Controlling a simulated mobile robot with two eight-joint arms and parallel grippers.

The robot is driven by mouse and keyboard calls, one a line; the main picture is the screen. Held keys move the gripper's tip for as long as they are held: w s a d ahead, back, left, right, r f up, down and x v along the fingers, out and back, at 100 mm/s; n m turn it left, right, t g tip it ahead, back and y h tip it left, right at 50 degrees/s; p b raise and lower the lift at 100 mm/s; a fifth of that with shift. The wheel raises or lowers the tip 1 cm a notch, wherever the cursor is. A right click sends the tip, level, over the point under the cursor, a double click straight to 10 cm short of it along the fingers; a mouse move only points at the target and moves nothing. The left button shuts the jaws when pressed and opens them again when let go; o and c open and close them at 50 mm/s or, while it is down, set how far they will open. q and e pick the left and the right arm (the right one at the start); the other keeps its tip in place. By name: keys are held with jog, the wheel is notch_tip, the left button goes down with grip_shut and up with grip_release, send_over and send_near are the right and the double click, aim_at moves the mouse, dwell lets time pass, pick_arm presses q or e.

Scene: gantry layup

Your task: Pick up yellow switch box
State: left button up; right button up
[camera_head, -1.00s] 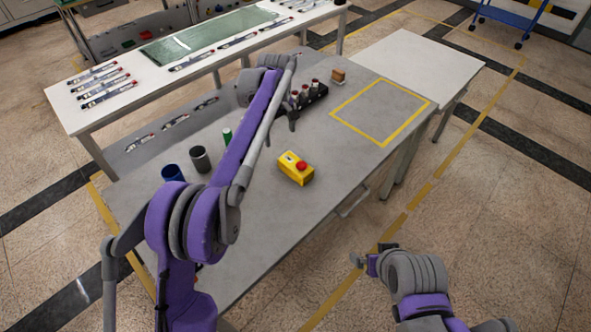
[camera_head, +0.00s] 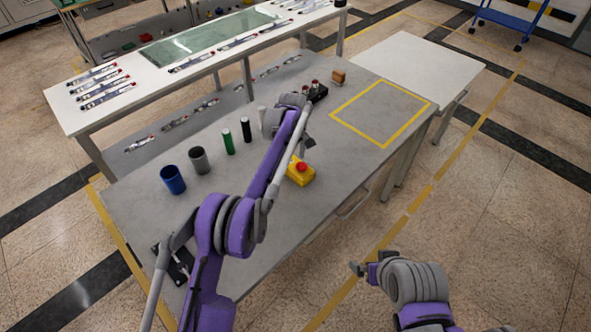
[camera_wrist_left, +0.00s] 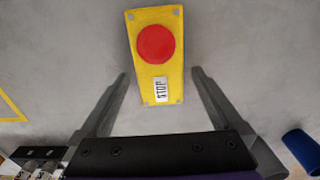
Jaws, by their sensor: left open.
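The yellow switch box (camera_head: 301,175) with a red round button lies on the grey table, partly covered by my left arm in the head view. In the left wrist view the yellow switch box (camera_wrist_left: 158,83) shows its red button and a white STOP label. My left gripper (camera_head: 306,143) is above the table at the box's far side. In the left wrist view its two fingers (camera_wrist_left: 160,75) are spread, one on each side of the box's lower end, with nothing between them gripped. My right gripper (camera_head: 362,269) is away from the table over the floor; its fingers are too small to read.
A blue cup (camera_head: 173,180), a grey cup (camera_head: 199,160), a green cylinder (camera_head: 229,142) and a black cylinder (camera_head: 246,129) stand left of my left arm. A black holder (camera_head: 318,93) and a brown block (camera_head: 338,77) sit farther back. The yellow-outlined square (camera_head: 382,112) is empty.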

aim_at(293, 163)
pick_arm(q)
notch_tip(293, 163, down, 3)
jog(key=shift+d+f, duration=0.1)
jog(key=shift+f, duration=0.05)
jog(key=shift+c, duration=0.2)
jog(key=c, duration=1.5)
jog(key=shift+o, duration=0.2)
notch_tip(293, 163, up, 10)
jog(key=shift+r+p, duration=0.1)
jog(key=shift+p, duration=0.2)
